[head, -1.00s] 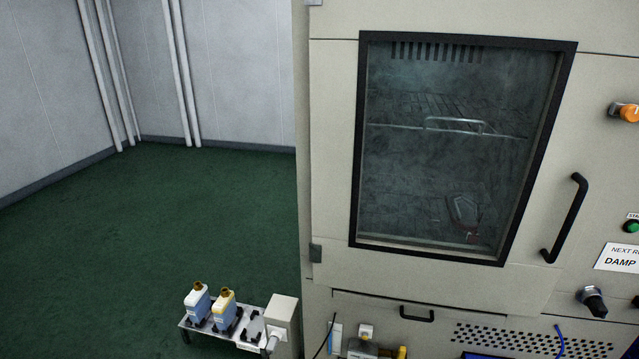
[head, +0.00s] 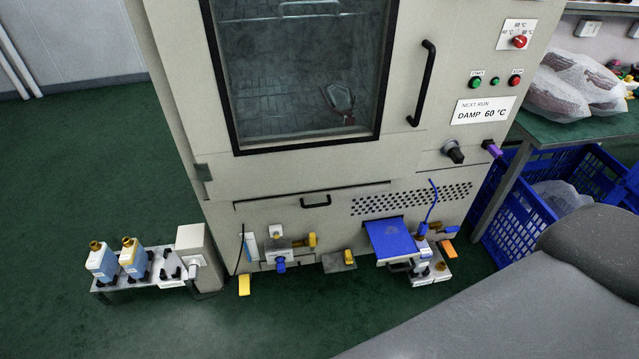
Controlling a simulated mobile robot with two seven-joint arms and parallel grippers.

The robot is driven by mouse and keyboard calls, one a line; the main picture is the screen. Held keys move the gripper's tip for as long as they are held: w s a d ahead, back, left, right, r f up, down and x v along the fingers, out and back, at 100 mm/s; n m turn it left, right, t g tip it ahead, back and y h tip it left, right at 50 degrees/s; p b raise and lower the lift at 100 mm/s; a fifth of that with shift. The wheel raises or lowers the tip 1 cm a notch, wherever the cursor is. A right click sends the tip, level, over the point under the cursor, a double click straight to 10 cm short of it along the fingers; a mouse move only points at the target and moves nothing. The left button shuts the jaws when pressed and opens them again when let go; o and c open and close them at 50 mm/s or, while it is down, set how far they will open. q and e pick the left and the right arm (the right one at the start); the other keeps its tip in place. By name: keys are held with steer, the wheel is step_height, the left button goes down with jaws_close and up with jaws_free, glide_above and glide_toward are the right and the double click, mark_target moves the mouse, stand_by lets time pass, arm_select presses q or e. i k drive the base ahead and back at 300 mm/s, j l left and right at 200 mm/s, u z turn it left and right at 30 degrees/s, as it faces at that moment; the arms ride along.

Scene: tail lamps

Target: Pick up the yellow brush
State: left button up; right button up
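I cannot make out a yellow brush for certain. Several small yellow or orange pieces show low on the front of the beige cabinet: one upright piece (head: 244,285) near the floor at the left, one (head: 312,240) beside a small fitting, one (head: 348,257) in the middle, and an orange one (head: 447,246) at the right. They are too small to tell what they are. Neither of my grippers is in view.
The beige cabinet (head: 170,75) has a glass door and black handle (head: 422,85). Bottles (head: 102,262) stand on a low rack at left. A blue tray (head: 393,240) juts out. Blue crates (head: 515,215) sit under a green table (head: 590,128) with wrapped items. Green floor is open at left.

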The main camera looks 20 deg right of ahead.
mark_target(346, 254)
steer(key=j+z, duration=0.15)
steer(key=z, duration=1.45)
steer(key=k+j, duration=0.15)
steer(key=k, duration=0.15)
